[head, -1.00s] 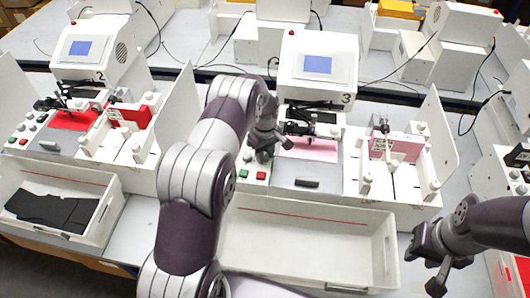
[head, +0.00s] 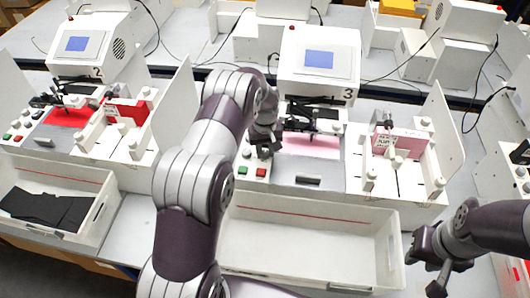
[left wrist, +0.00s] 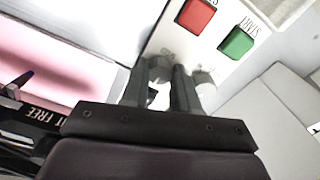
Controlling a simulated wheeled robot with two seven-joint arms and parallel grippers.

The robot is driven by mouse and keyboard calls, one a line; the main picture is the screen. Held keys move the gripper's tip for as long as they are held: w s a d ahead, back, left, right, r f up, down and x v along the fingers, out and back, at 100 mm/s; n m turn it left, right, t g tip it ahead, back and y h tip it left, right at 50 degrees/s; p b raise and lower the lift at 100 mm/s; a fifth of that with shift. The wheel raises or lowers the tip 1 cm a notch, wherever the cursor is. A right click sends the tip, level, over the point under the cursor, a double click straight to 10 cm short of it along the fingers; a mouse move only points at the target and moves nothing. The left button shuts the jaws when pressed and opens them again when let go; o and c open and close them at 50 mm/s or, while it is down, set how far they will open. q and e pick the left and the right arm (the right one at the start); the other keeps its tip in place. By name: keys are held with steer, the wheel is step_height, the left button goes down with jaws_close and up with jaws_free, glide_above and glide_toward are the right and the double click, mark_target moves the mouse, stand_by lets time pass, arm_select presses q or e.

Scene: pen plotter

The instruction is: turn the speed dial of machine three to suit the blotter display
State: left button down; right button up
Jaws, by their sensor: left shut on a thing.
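Machine three (head: 318,80) is a white box with a blue screen (head: 320,62) and a number 3, behind a bed with a pink sheet (head: 308,146). A pink blotter with a small label (head: 412,143) stands upright at its right; I cannot read the label. My left gripper (head: 264,150) is over the control panel left of the bed, shut on a pale knob, the speed dial. In the left wrist view the fingers (left wrist: 160,78) hide most of this dial and its printed label. My right gripper (head: 430,268) is empty and open at the lower right.
A red button (left wrist: 197,14) and a green button (left wrist: 237,42) are close to the left fingers, and another pale knob (left wrist: 204,77) stands beside them. The black pen carriage (head: 306,122) is over the bed. An empty white tray (head: 310,240) lies in front. Machine two (head: 90,45) stands left.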

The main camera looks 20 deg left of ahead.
mark_target(265, 152)
arm_select(q)
steer(key=shift+w+m+b, duration=0.1)
steer(key=shift+m+b, duration=0.5)
steer(key=shift+m, duration=1.3)
steer(key=shift+r, duration=0.1)
steer(key=c, duration=0.8)
jaws_free()
steer(key=shift+c, duration=0.2)
steer(key=shift+r+b, duration=0.35)
steer(key=shift+r, duration=0.05)
step_height(265, 152, up, 4)
steer(key=shift+r+b, duration=0.1)
steer(key=shift+b, duration=0.7)
step_height(265, 152, up, 8)
steer(key=p, duration=0.5)
